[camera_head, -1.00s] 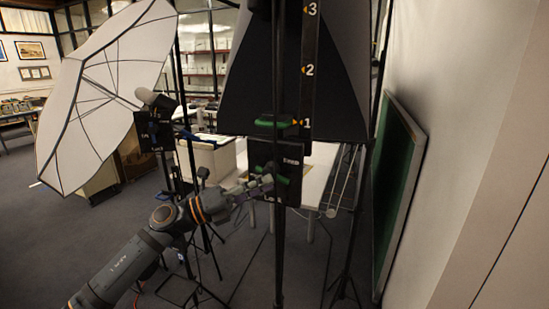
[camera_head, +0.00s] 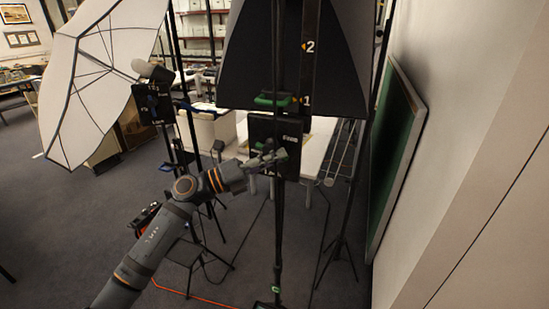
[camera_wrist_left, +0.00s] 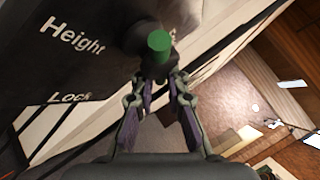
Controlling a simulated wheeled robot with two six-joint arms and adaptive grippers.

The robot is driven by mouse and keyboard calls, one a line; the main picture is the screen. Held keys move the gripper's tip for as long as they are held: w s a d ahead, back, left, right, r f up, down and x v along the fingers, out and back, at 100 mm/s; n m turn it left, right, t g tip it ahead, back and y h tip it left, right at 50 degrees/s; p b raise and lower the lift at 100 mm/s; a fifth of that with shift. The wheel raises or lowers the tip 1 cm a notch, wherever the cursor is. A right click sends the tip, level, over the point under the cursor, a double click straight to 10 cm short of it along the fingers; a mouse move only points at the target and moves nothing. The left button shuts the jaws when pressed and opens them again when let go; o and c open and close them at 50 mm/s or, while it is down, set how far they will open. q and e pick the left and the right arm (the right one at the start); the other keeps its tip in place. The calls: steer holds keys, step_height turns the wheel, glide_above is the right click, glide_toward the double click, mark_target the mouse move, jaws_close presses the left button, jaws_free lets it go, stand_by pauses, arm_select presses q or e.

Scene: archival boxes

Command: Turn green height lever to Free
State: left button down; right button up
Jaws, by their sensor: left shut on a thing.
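The black height panel (camera_head: 272,129) hangs on the stand pole, with a small white label that seems to read "Free" at its upper right. In the left wrist view, the panel (camera_wrist_left: 85,85) shows "Height" and "Lock" in white letters. The green-ended height lever (camera_wrist_left: 158,42) stands out from the panel on a dark body. My left gripper (camera_head: 265,159) is at the panel's lower part; in the left wrist view its two fingers (camera_wrist_left: 159,82) close in on the lever's base. The grip itself is partly hidden by dark parts. My right gripper is out of view.
A green collar (camera_head: 273,101) sits on the pole beside a scale strip, near mark 1. A large black softbox (camera_head: 345,70) is above. A white umbrella (camera_head: 90,90) and another labelled black box (camera_head: 152,104) are left. A green board (camera_head: 398,150) leans on the right wall.

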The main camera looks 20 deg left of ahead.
arm_select(q)
steer(key=n+t+b, duration=0.1)
steer(key=b, duration=0.1)
steer(key=n+t+h+b, duration=0.1)
steer(key=n+t+b, duration=0.1)
steer(key=shift+d+r, duration=0.15)
steer(key=shift+r, duration=0.15)
steer(key=c, duration=1.6)
jaws_free()
steer(key=shift+c, duration=0.2)
steer(key=v, duration=1.2)
